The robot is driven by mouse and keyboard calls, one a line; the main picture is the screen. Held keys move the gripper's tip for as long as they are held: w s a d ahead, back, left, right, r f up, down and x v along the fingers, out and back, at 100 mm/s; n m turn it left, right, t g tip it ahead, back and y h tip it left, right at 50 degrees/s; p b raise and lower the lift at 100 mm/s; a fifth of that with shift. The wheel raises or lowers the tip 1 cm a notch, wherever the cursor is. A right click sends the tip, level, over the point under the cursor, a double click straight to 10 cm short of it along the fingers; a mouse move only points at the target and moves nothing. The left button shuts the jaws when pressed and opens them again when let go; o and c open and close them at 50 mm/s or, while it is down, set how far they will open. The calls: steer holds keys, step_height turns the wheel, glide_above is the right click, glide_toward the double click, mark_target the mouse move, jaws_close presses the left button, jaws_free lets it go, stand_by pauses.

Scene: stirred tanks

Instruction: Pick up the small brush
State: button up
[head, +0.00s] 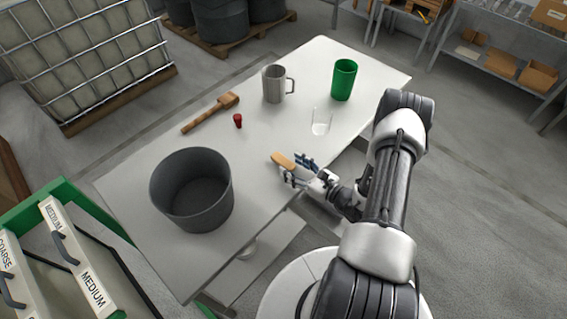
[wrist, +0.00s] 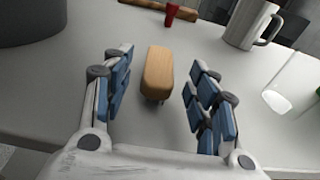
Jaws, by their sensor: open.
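The small brush (head: 283,160) has a tan wooden back and lies on the white table near its front edge. In the wrist view the brush (wrist: 158,74) sits between and just beyond the fingers, its long side pointing away from me. Dark bits show at its lower edge; its bristles are mostly hidden. My gripper (head: 298,170) is open and low over the table beside the brush. In the wrist view my gripper (wrist: 162,98) has blue-padded fingers spread on both sides, with clear gaps to the brush.
A grey bucket (head: 192,190) stands at left. A wooden mallet (head: 211,112), red object (head: 238,121), grey mug (head: 274,84), green cup (head: 344,80) and clear glass (head: 321,121) stand or lie further back. The table (head: 150,140) is bare around the brush.

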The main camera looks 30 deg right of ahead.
mark_target(285, 162)
steer(key=x, duration=0.3)
steer(key=shift+w+a+f, duration=0.1)
steer(key=shift+w+a, duration=0.05)
steer(key=shift+w, duration=0.05)
steer(key=c, duration=1.1)
steer(key=shift+c, duration=0.2)
step_height(285, 162, up, 19)
steer(key=p, duration=0.4)
steer(key=s+a+f+n+g+y+b, duration=0.1)
steer(key=a+b, duration=0.5)
steer(key=a, duration=0.8)
steer(key=shift+s+f+n+y, duration=0.35)
steer(key=shift+s+n+y, duration=0.05)
steer(key=shift+s+y, duration=0.25)
